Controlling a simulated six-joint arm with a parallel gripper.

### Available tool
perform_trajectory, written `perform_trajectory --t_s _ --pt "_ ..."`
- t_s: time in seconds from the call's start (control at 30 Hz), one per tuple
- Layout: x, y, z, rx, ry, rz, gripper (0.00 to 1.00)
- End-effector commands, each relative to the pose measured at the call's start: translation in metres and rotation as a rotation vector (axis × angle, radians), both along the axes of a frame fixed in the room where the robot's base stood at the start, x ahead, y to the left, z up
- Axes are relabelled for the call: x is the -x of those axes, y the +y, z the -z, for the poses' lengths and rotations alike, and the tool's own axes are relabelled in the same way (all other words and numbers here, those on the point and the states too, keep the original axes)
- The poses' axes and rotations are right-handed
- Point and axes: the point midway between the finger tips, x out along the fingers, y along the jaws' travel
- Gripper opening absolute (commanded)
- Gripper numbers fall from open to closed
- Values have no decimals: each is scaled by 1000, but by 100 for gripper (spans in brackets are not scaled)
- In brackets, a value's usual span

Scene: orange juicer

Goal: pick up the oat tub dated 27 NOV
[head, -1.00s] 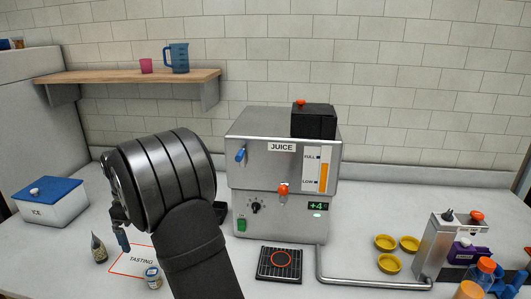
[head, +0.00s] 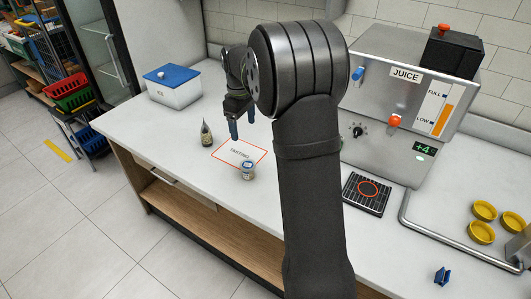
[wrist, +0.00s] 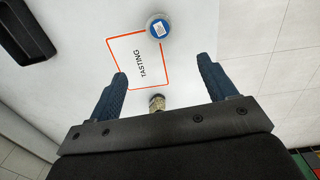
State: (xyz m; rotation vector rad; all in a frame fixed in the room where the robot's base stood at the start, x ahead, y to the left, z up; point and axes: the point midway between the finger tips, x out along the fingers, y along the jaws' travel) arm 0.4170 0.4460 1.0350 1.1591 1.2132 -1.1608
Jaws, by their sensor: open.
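A small tub with a blue lid (head: 248,171) stands upright at the front right corner of the red-outlined TASTING area (head: 260,161). In the wrist view the tub (wrist: 158,27) is seen from above, with a white label on its lid. Its print is too small to read, so I cannot tell the date. My gripper (head: 242,123) is open and empty above the counter, near the back of the TASTING area. In the wrist view the tub lies beyond my open fingertips (wrist: 162,68), apart from them.
A small pouch-like item (head: 206,136) stands left of the TASTING area; it shows low between my fingers in the wrist view (wrist: 157,103). A blue-lidded ice box (head: 174,92) is behind. The juicer (head: 400,100) and drip grate (head: 366,194) are right. The counter's front edge is near the tub.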

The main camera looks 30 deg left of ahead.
Motion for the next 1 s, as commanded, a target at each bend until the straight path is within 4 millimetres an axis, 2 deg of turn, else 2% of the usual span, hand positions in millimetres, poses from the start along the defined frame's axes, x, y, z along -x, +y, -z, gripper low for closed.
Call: perform_trajectory --t_s 0.3,0.43,0.57,0.67,1.0 --pt "41 25 16 232 -148 -698 77" --pt "50 32 18 309 -182 -899 77" --pt "52 33 23 342 -192 -975 77" --pt "47 30 37 344 -190 -979 77" --pt "22 15 105 343 -188 -974 77"
